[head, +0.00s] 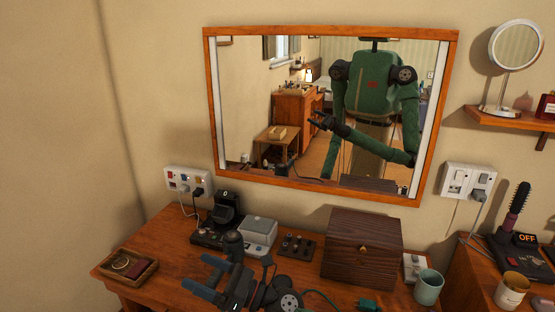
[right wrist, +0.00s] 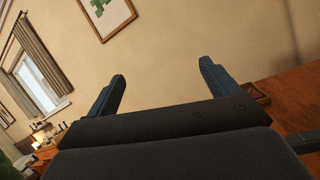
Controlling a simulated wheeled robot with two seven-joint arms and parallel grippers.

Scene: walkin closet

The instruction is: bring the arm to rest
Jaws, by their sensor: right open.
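My right gripper (head: 205,277) shows low in the head view, in front of and over the left part of the wooden dresser top. Its two blue-grey fingers are spread apart and point left, with nothing between them. The right wrist view shows the same open gripper (right wrist: 162,88) against bare wall. My left gripper cannot be told directly in the head view; the mirror (head: 250,80) reflects my green body and an arm with a dark gripper.
A wooden tray (head: 148,272) lies left of the gripper. Behind it stand a black device (head: 226,210) and a grey box (head: 259,232). A dark wooden box (head: 362,250) and a teal cup (head: 428,287) stand to the right. Sockets with cords (head: 187,181) are on the wall.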

